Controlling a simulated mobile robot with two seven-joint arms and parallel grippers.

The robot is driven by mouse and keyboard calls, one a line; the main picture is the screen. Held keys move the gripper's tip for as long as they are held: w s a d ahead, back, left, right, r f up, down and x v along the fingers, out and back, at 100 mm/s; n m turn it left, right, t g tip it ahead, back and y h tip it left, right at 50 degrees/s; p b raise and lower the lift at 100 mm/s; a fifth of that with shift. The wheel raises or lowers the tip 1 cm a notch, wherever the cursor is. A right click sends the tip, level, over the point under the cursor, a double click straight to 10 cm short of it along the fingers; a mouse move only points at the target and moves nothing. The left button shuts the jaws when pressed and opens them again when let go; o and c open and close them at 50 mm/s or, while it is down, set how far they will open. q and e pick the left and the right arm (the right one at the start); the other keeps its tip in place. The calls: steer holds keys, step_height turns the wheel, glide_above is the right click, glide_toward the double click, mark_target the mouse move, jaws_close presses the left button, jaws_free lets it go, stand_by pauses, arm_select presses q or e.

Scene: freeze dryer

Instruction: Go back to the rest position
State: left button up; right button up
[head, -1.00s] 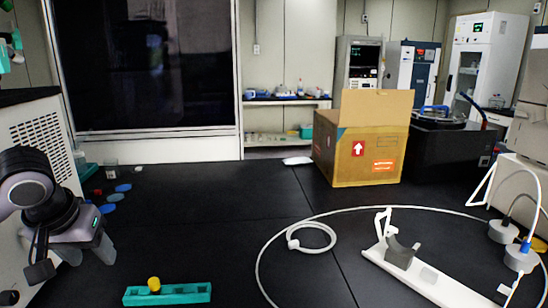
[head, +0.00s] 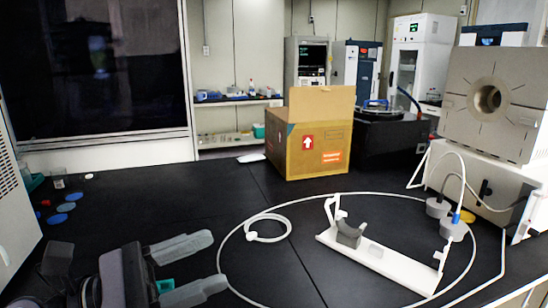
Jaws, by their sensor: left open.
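My left gripper (head: 208,262) is in the lower left of the head view, over the black bench (head: 200,200). Its two grey fingers point right and are spread apart, with nothing held between them. A small piece of a teal rack (head: 165,286) shows between the fingers, and the rest of it is hidden behind the gripper. I cannot tell whether they touch. My right gripper is not in view.
A white stand with a grey cradle (head: 375,257) lies right of the gripper, inside a looped white tube (head: 219,262). An open cardboard box (head: 318,148) stands behind. A freeze dryer unit (head: 463,100) is at the right. Blue caps (head: 62,207) lie at the left.

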arm_select(q)
steer(key=w+a+n+t+y, duration=0.2)
steer(key=a+n+t+y, duration=0.4)
steer(key=n, duration=0.6)
steer(key=w+a+n+t+y, duration=0.1)
steer(key=w+n+t+y, duration=0.15)
steer(key=n+t, duration=0.7)
steer(key=s+a+f+n+g+y, duration=0.1)
steer(key=a+f+n+g+y, duration=0.3)
steer(key=f+n+y, duration=0.45)
steer(key=s+a+f+n+g+y, duration=0.1)
steer(key=a+f+n+g+y, duration=0.4)
steer(key=n, duration=0.6)
steer(key=s+d+f+n+g+h, duration=0.3)
steer(key=s+f+n+g, duration=0.8)
steer(key=s+f, duration=0.8)
steer(key=w+d+f+t+h+b, duration=0.2)
steer(key=w+f+t, duration=0.4)
steer(key=f, duration=0.5)
steer(key=shift+w+d+f+t+b, duration=0.2)
steer(key=shift+w+t+b, duration=0.15)
steer(key=shift+t, duration=0.2)
steer(key=shift+c, duration=0.6)
